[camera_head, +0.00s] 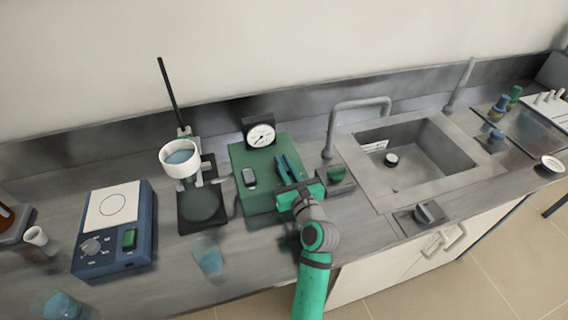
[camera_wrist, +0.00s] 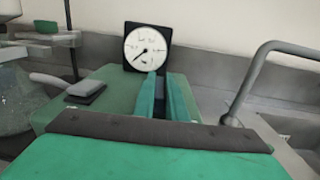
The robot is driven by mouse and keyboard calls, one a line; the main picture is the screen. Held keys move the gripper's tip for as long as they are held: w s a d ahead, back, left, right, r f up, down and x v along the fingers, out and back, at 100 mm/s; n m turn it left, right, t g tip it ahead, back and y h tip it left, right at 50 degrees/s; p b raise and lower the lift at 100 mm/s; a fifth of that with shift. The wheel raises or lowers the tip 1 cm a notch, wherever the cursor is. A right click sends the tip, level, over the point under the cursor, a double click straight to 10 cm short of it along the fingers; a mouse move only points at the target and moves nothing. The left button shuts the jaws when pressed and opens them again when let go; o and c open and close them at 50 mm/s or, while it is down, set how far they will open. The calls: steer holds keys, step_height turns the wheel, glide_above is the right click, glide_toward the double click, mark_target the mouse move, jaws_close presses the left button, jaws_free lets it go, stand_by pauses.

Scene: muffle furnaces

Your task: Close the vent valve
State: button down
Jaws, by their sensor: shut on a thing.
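The green pump box (camera_head: 240,160) stands mid-bench with a round dial gauge (camera_head: 261,135) at its back; the gauge also shows in the wrist view (camera_wrist: 147,46). My gripper (camera_head: 284,160) is over the right part of the box, with its two green fingers close together pointing toward the gauge. In the wrist view, my gripper (camera_wrist: 163,77) is shut on a small dark part, which appears to be the vent valve (camera_wrist: 181,108). The fingers hide most of it, so its turn position cannot be told.
A grey switch (camera_head: 249,178) sits on the box's left. A filter funnel on a stand (camera_head: 180,158) is to the left, beside a blue hotplate (camera_head: 115,228). A green-topped block (camera_head: 337,175), a tap (camera_head: 358,106) and a sink (camera_head: 420,150) are to the right.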

steer(key=n+g+y, duration=0.2)
steer(key=y, duration=0.1)
steer(key=n+g+y, duration=0.2)
steer(key=n+y, duration=0.1)
steer(key=shift+d+y, duration=0.2)
steer(key=shift+y, duration=0.1)
steer(key=n+g+y, duration=0.2)
steer(key=n+g, duration=0.1)
steer(key=g, duration=0.1)
steer(key=n+g+y, duration=0.2)
steer(key=n+g, duration=0.1)
steer(key=g, duration=0.2)
steer(key=shift+y, duration=0.3)
steer(key=n+g, duration=0.2)
steer(key=g, duration=0.1)
steer(key=n+g, duration=0.2)
steer(key=g, duration=0.2)
steer(key=shift+a+n, duration=0.1)
steer(key=shift+n, duration=0.2)
steer(key=shift+f+n+g, duration=0.1)
steer(key=shift+n+g, duration=0.3)
steer(key=shift+a+n+g, duration=0.15)
steer(key=shift+n+g, duration=0.45)
steer(key=shift+g, duration=0.3)
steer(key=c, duration=1.8)
jaws_free()
steer(key=shift+s, duration=0.1)
